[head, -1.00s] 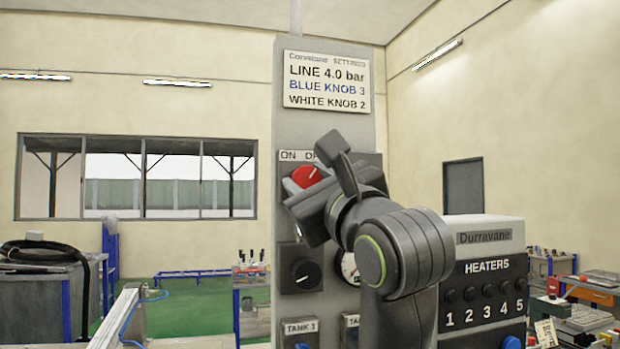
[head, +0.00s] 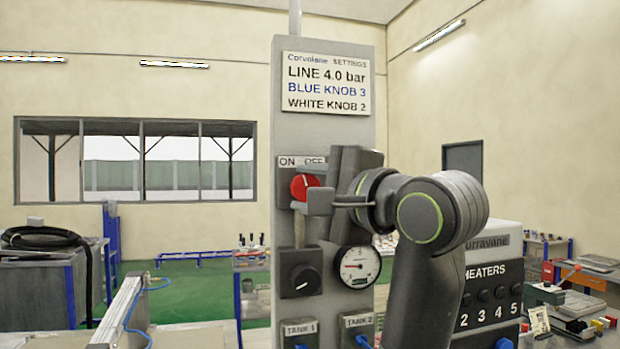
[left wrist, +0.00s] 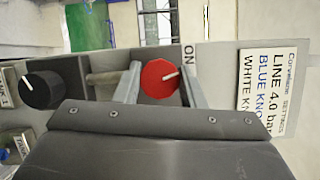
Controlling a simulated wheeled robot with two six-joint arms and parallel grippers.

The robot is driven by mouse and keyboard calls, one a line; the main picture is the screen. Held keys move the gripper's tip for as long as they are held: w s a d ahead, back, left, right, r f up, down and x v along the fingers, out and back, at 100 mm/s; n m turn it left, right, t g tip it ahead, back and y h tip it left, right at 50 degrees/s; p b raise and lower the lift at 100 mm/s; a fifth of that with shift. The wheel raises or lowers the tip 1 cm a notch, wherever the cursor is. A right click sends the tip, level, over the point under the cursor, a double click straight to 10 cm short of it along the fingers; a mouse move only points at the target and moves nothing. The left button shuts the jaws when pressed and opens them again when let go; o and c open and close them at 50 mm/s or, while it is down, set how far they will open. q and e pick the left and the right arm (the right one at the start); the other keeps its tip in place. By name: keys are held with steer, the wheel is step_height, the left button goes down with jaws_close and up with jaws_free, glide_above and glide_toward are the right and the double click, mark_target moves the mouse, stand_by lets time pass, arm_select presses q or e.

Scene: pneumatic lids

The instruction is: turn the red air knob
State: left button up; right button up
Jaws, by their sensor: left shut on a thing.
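The red air knob (head: 304,186) is on the grey panel (head: 346,130) under the ON and OFF labels. Its white mark points about straight up in the head view. In the left wrist view the red knob (left wrist: 158,78) sits between the two fingers of my left gripper (left wrist: 160,84), with its mark pointing right and slightly up. In the head view my left gripper (head: 312,184) is shut on the knob, one finger above it and one below. My right gripper is not in view.
Below are a black knob (head: 300,273) and a pressure gauge (head: 356,267), close to my left wrist. A settings sign (head: 325,83) is above. A heaters box (head: 490,285) stands to the right, partly behind my left arm.

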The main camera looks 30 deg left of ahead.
arm_select(q)
steer(key=n+h+p, duration=0.1)
steer(key=n+p, duration=0.1)
steer(key=n, duration=0.2)
steer(key=shift+r+n+h, duration=0.1)
steer(key=shift+n+h, duration=0.2)
steer(key=shift+h, duration=0.1)
stand_by(0.5)
steer(key=o, duration=1)
steer(key=shift+w, duration=0.1)
steer(key=b+v, duration=0.4)
steer(key=v, duration=1.3)
steer(key=shift+d+r+b, duration=0.15)
steer(key=shift+d+b, duration=0.1)
steer(key=shift+b, duration=0.15)
